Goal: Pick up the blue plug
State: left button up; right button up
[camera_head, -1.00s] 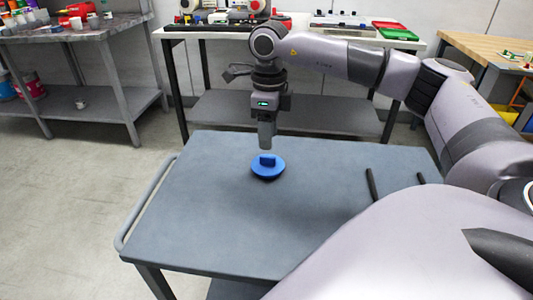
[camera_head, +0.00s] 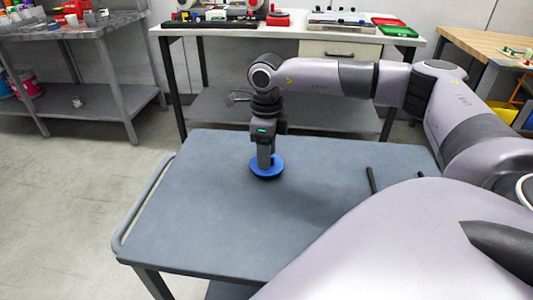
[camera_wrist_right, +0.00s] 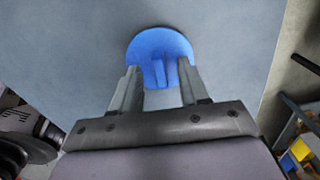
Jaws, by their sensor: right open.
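The blue plug (camera_head: 266,170) is a round disc with a raised grip on top. It sits on the grey cart top (camera_head: 200,215). My right gripper (camera_head: 266,163) points straight down at the plug, and its fingers cover the raised grip in the head view. In the right wrist view the plug (camera_wrist_right: 158,55) shows with its upright grip between the two fingertips of my right gripper (camera_wrist_right: 160,72). The fingers are apart, with gaps on either side of the grip. My left gripper does not show.
The cart has a rail handle (camera_head: 143,205) along its left side. Most of its top around the plug is clear. A white bench (camera_head: 330,33) with equipment and red and green trays stands behind. A grey workbench (camera_head: 75,30) with containers is at the back left.

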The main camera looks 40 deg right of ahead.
grip_shut()
jog(key=shift+r, duration=0.2)
notch_tip(320, 180, up, 20)
jog(key=p, duration=0.1)
jog(key=shift+f, duration=0.15)
